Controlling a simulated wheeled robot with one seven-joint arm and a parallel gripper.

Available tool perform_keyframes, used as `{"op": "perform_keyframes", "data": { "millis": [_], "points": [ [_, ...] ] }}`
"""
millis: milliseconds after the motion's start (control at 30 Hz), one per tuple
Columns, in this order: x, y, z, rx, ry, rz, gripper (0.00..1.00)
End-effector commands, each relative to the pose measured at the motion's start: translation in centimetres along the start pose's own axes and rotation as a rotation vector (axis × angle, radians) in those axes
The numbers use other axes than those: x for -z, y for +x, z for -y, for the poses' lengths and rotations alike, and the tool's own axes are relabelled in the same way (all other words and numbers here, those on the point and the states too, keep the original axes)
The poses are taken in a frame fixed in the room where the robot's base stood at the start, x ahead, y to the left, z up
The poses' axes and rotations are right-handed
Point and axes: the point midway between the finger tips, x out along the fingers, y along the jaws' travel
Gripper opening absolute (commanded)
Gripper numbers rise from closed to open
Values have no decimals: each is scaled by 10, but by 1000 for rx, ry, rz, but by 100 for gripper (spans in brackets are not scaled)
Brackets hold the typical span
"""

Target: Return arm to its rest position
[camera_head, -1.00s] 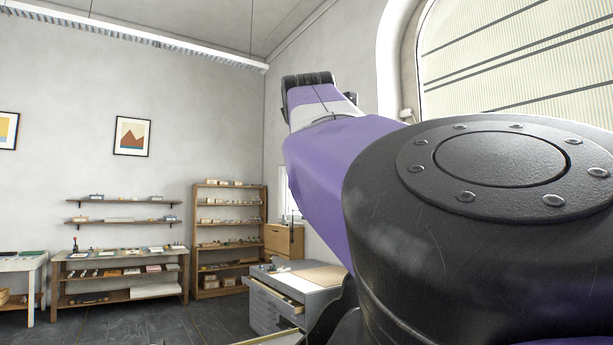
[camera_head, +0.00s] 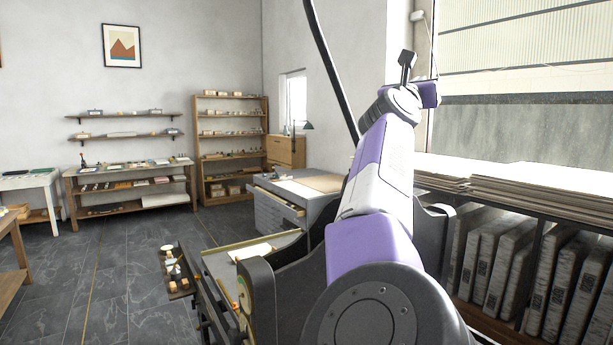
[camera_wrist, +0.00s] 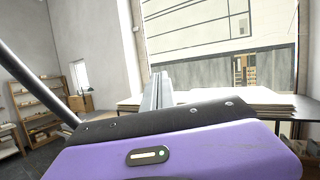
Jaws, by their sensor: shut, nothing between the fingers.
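My arm stands folded upright in the middle right of the head view, purple and white with a black joint at its base. My gripper (camera_head: 407,60) is at its top, a small dark shape in front of the wall beside the window. In the wrist view, my gripper (camera_wrist: 158,88) shows as a narrow grey upright form beyond the purple wrist housing, with its fingers together. Nothing is seen held in it.
A grey flat-file cabinet (camera_head: 268,215) with an open drawer stands behind my arm. Shelves (camera_head: 230,150) and a table (camera_head: 125,180) line the far walls. The dark floor at left is mostly clear.

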Motion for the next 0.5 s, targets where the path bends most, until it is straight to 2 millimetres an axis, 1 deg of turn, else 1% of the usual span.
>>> {"op": "perform_keyframes", "data": {
  "millis": [33, 100, 167, 200, 367, 500],
  "points": [
    [28, -4, 13, 33, -117, 8, 0],
    [57, -10, 31, 75, -276, 22, 0],
    [79, -17, 45, 105, -408, 33, 0],
    [94, -23, 53, 123, -496, 41, 0],
    [145, -51, 83, 185, -829, 73, 0],
    [182, -82, 103, 224, -1104, 108, 0]
  ]
}}
